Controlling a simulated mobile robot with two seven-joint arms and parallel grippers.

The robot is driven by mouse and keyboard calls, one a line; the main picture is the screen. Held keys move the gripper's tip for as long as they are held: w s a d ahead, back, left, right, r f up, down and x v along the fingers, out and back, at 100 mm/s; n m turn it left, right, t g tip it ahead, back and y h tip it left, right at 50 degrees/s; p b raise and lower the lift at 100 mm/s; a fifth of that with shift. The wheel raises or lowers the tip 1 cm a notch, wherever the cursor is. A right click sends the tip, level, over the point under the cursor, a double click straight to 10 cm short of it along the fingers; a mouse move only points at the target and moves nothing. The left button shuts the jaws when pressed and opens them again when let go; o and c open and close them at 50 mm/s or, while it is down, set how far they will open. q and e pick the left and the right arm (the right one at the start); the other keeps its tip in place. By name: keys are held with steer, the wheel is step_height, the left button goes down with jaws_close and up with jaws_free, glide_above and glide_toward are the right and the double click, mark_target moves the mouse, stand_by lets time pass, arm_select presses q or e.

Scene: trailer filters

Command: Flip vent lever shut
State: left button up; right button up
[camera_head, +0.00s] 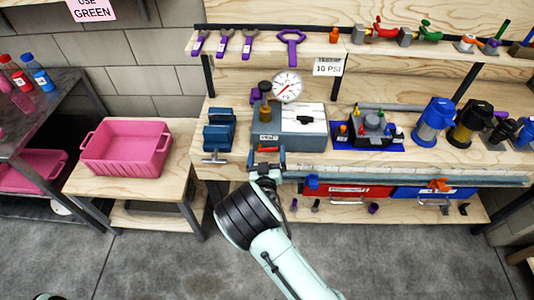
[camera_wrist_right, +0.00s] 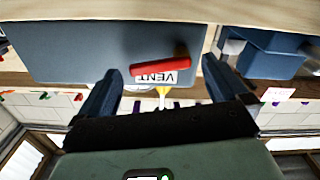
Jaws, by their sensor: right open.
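The vent lever, a red handle (camera_wrist_right: 160,65), sits on the front face of the grey box (camera_wrist_right: 75,45) beside a white VENT label (camera_wrist_right: 163,78) in the right wrist view. In the head view the red lever (camera_head: 268,149) shows on the low front of the grey box (camera_head: 290,140), just beyond my right gripper. My right gripper (camera_head: 267,162) is open and empty at the bench's front edge. In the right wrist view its two dark fingers (camera_wrist_right: 162,88) stand apart on either side of the lever, with no clear contact. My left gripper is not in view.
A pressure gauge (camera_head: 287,86) stands on the grey box. A blue vise (camera_head: 219,130) is to its left. A black device on a blue tray (camera_head: 368,143) and blue and black filter housings (camera_head: 434,120) stand to its right. A pink bin (camera_head: 127,147) is on the left table.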

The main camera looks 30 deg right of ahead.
steer(key=shift+w+d, duration=0.1)
steer(key=shift+w, duration=0.05)
steer(key=c, duration=1.1)
steer(key=shift+o, duration=0.2)
steer(key=shift+d+f+m+b, duration=0.1)
steer(key=shift+f+m+b, duration=0.3)
steer(key=shift+m+b, duration=0.9)
steer(key=shift+b, duration=0.6)
steer(key=o, duration=1.1)
steer(key=shift+c, duration=0.2)
